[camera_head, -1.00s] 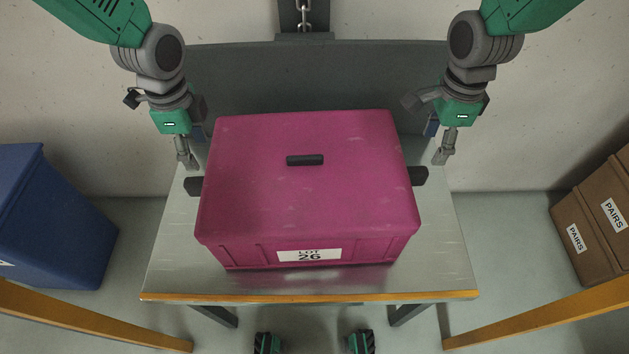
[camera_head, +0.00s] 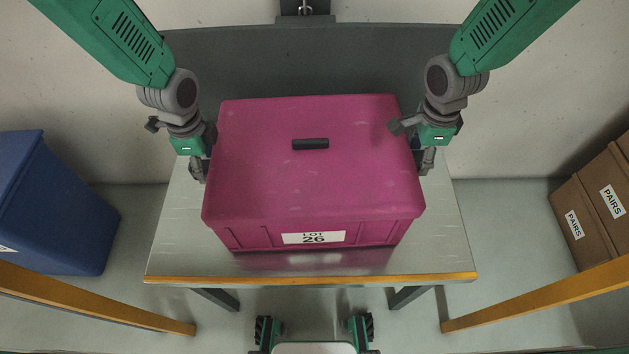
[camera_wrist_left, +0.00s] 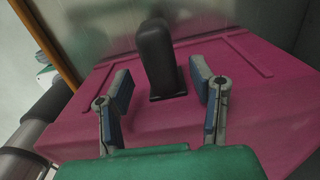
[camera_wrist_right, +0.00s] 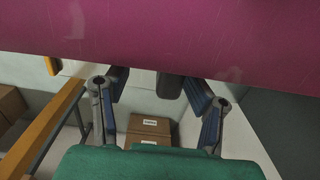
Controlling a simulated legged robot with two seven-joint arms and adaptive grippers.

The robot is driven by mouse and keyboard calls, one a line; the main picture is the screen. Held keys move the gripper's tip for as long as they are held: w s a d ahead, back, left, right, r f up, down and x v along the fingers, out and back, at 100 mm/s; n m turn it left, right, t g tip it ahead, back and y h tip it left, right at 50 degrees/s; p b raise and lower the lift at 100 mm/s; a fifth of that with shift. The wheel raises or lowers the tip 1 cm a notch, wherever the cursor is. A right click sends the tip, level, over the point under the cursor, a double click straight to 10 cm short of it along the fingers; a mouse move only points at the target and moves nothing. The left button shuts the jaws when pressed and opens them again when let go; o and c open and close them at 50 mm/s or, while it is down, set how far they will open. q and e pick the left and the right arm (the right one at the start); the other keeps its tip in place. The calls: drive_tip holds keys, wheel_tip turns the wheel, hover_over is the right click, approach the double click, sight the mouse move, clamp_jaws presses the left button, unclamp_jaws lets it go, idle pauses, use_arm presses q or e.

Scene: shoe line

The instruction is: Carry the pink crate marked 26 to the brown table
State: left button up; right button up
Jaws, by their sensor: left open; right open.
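The pink crate (camera_head: 313,180), labelled LOT 26 (camera_head: 313,238), sits lidded on a metal table (camera_head: 200,262). My left gripper (camera_head: 199,172) is at the crate's left side. In the left wrist view its open fingers (camera_wrist_left: 160,88) stand on either side of the crate's black side handle (camera_wrist_left: 157,55). My right gripper (camera_head: 427,160) is at the crate's right side. In the right wrist view its open fingers (camera_wrist_right: 160,95) point toward the other black handle (camera_wrist_right: 170,86), partly hidden under the lid's edge. I cannot tell whether either gripper touches a handle. No brown table is identifiable.
A blue bin (camera_head: 50,210) stands on the floor at the left. Brown boxes marked PAIRS (camera_head: 600,205) stand at the right. Orange rails (camera_head: 95,298) flank the front at both sides. A grey panel (camera_head: 300,60) rises behind the table.

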use_arm(q)
drive_tip(key=f, duration=0.1)
drive_tip(key=a+f, duration=0.2)
drive_tip(key=shift+a+f, duration=0.25)
drive_tip(key=shift+f, duration=0.1)
drive_tip(key=shift+s+f, duration=0.1)
drive_tip(key=shift+f, duration=0.05)
drive_tip(key=shift+s+d, duration=0.15)
drive_tip(key=shift+d, duration=0.75)
use_arm(e)
drive_tip(key=f, duration=0.2)
drive_tip(key=a+f, duration=0.1)
drive_tip(key=f, duration=0.1)
drive_tip(key=shift+s, duration=0.4)
use_arm(q)
drive_tip(key=shift+d, duration=0.2)
drive_tip(key=shift+c, duration=0.5)
use_arm(e)
drive_tip(key=shift+d, duration=0.1)
drive_tip(key=shift+c, duration=0.8)
use_arm(q)
clamp_jaws()
use_arm(e)
clamp_jaws()
use_arm(q)
drive_tip(key=shift+a, duration=0.15)
use_arm(e)
drive_tip(key=shift+a, duration=0.25)
